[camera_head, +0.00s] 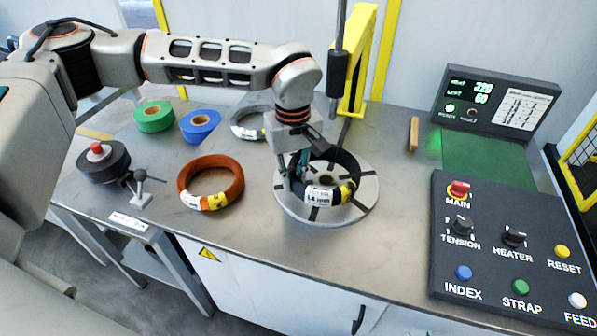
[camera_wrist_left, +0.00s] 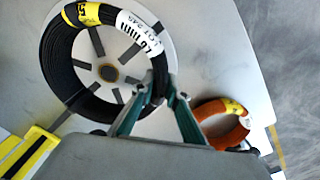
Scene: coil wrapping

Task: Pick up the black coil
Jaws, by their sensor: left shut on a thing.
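The black coil (camera_head: 347,168) rests at the round grey slotted turntable (camera_head: 360,205), with a white label and a yellow tag on its near side. In the left wrist view the black coil (camera_wrist_left: 60,65) rings the turntable's hub. My left gripper (camera_head: 290,172) reaches down at the coil's left side and is shut on its band. In the left wrist view my left gripper's fingers (camera_wrist_left: 160,98) meet at the coil's edge, close to the label. I cannot tell whether the coil touches the turntable all round. My right gripper is not in view.
An orange coil (camera_head: 183,178) lies left of the turntable, and a grey coil (camera_head: 238,128) lies behind my gripper. Green (camera_head: 154,117) and blue (camera_head: 201,126) rolls stand at the back left. A yellow post (camera_head: 360,65) rises behind the turntable. A control panel (camera_head: 485,252) fills the right.

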